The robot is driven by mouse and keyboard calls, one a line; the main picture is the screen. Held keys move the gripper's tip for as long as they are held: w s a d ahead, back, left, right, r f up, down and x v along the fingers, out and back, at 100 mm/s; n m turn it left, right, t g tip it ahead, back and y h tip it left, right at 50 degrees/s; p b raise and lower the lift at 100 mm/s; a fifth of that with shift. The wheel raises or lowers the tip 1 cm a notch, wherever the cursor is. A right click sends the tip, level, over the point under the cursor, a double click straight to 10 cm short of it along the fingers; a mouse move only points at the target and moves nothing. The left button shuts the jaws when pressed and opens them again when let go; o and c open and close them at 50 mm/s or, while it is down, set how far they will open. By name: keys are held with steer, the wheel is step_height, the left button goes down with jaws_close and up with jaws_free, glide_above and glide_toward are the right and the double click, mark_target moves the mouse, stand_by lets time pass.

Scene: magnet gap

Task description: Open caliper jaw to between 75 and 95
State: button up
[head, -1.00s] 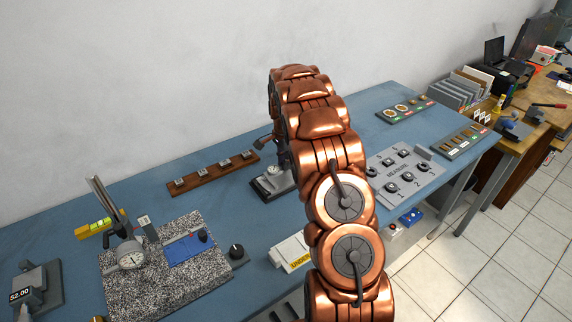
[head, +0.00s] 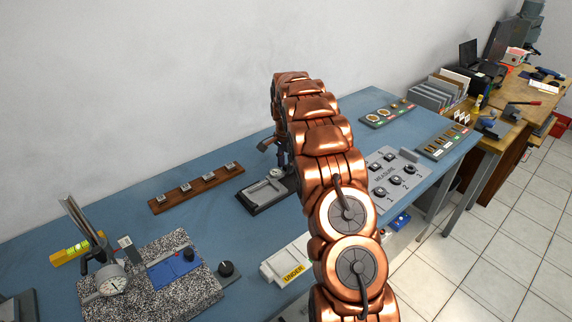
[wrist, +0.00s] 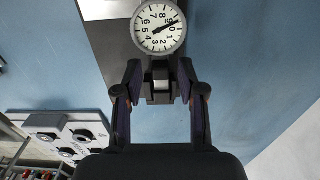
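A dial fixture with a black base and pale metal plate (head: 262,193) stands on the blue bench. Its round white dial (head: 276,173) also shows in the wrist view (wrist: 158,27), with the needle pointing to the upper right, near the 9. A small grey block (wrist: 161,74) sits on a dark mount below the dial. My gripper (wrist: 160,70) is open, with one black finger on each side of that block and a visible gap to each. In the head view my gripper (head: 268,145) is small, behind the fixture. I cannot tell for sure which part is the caliper jaw.
A speckled granite plate (head: 200,297) with a dial stand (head: 112,284) is at the left. A brown rail (head: 160,205) with small blocks lies behind. A white box marked UNDER (head: 283,268) and a grey MEASURE panel (head: 395,182) stand near my arm.

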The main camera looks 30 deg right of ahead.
steer(key=shift+r, duration=0.1)
step_height(320, 180, up, 12)
stand_by(0.8)
stand_by(0.4)
